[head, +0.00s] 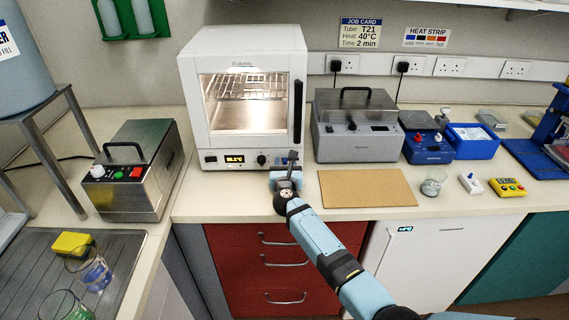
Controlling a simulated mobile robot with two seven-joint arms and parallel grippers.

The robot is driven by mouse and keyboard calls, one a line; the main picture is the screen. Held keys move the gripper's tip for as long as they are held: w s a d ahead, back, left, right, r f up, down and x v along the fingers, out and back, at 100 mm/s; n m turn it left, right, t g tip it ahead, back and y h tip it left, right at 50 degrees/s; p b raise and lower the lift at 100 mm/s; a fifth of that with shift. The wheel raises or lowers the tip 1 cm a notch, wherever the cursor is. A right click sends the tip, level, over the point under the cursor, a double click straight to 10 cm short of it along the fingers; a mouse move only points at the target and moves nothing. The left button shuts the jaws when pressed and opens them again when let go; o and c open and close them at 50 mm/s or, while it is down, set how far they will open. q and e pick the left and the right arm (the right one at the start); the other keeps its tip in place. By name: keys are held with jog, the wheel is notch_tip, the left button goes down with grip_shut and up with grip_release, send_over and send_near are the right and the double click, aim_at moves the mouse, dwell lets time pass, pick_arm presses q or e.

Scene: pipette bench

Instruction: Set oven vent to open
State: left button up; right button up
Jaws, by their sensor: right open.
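The white oven (215,119) stands on the bench left of centre, with a lit glass door, a black vertical handle, and a small lit display and knobs along its lower panel. A dark knob (262,160) shows on the panel's right part. The vent control cannot be made out for certain. My right gripper (291,158) is at the oven's lower right front corner, its fingers pointing at the panel beside the knob. It appears empty; whether it touches the oven cannot be told. My left gripper is not in view.
A grey lidded machine (345,142) stands right of the oven, with a brown board (368,188) before it. A steel box (137,185) with a handle stands at left. A blue device (425,146), a blue tray (471,138) and a yellow timer (507,188) are at right.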

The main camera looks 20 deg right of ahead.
grip_shut()
jog(key=shift+s+d, duration=0.25)
jog(key=shift+d, duration=0.7)
jog(key=shift+s+d, duration=0.25)
jog(key=shift+d, duration=0.7)
jog(key=shift+c, duration=1.2)
grip_release()
jog(key=shift+o, duration=1.2)
jog(key=shift+d+f, duration=0.1)
jog(key=shift+d, duration=0.05)
jog(key=shift+a, duration=0.2)
